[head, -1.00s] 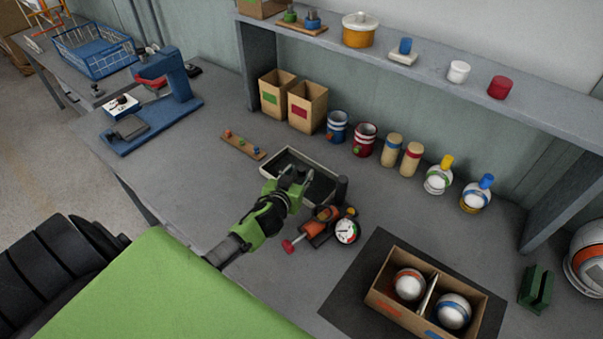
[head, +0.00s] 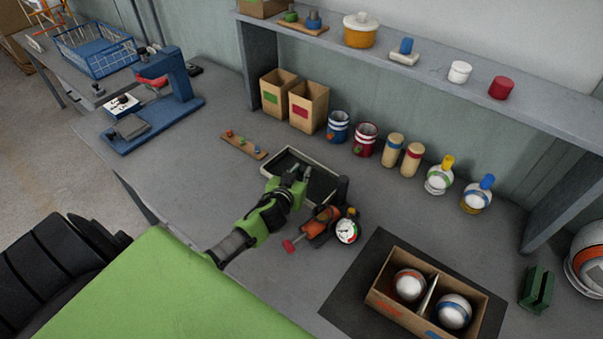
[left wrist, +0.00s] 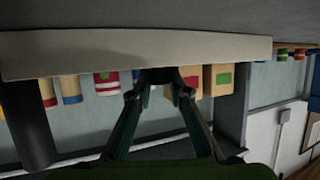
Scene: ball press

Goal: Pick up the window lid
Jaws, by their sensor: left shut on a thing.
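The window lid (head: 275,163) appears to be the rectangular piece with a pale rim and dark middle on the grey bench, in the centre of the head view. In the left wrist view its pale side (left wrist: 75,55) spans the top. My left gripper (head: 293,178) reaches over its near side and is shut on its edge. In the left wrist view the fingers of the gripper (left wrist: 161,80) meet at that pale side; the exact contact is hidden. My right gripper is in neither view.
An orange pump with a gauge (head: 346,231) is close to my left gripper. A peg strip (head: 243,145) lies left of the lid. Cans and bottles (head: 438,179) line the back. A divided box (head: 384,303) holds two balls.

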